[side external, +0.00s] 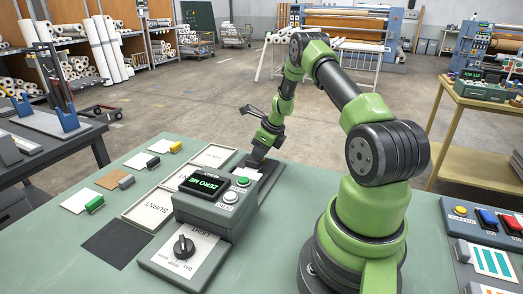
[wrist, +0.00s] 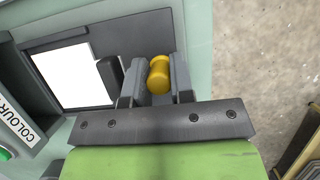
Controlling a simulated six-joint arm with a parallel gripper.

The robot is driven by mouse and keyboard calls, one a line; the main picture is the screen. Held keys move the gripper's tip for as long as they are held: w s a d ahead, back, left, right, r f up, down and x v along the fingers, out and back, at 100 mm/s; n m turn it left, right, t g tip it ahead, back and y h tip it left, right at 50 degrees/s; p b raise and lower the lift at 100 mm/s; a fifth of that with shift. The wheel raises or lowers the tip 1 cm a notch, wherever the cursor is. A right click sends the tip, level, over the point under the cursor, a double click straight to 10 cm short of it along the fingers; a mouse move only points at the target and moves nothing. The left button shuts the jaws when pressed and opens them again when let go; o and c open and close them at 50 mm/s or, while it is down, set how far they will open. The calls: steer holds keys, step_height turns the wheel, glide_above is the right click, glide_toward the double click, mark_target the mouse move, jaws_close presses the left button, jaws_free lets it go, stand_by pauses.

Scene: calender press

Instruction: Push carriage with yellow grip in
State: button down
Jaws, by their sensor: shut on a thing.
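The yellow grip (wrist: 158,76) is a short knob that shows in the wrist view between the two grey fingers of my gripper (wrist: 160,82). My gripper is shut on it. Left of the grip lies a dark grey plate, the carriage (wrist: 122,35), with a white card (wrist: 72,74) beside it. In the side view my gripper (side external: 259,156) is low at the far end of the grey press (side external: 215,205), over a dark base (side external: 266,182). The grip is hidden there. The press display (side external: 204,184) reads "ZERO ME".
Sample cards with coloured clips, such as the green clip (side external: 95,204), lie on the green table (side external: 80,255) left of the press. A control panel (side external: 490,235) stands at the right.

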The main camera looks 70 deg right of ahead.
mark_target(243, 172)
steer(key=a, duration=0.8)
steer(key=shift+w+a+r, duration=0.1)
steer(key=shift+w+a, duration=0.1)
steer(key=shift+a, duration=0.7)
steer(key=shift+s, duration=0.1)
steer(key=c, duration=1)
jaws_free()
steer(key=shift+c, duration=0.2)
steer(key=shift+o, duration=0.3)
steer(key=shift+s, duration=0.1)
steer(key=shift+s+r, duration=0.15)
steer(key=shift+r, duration=0.2)
steer(key=v, duration=0.9)
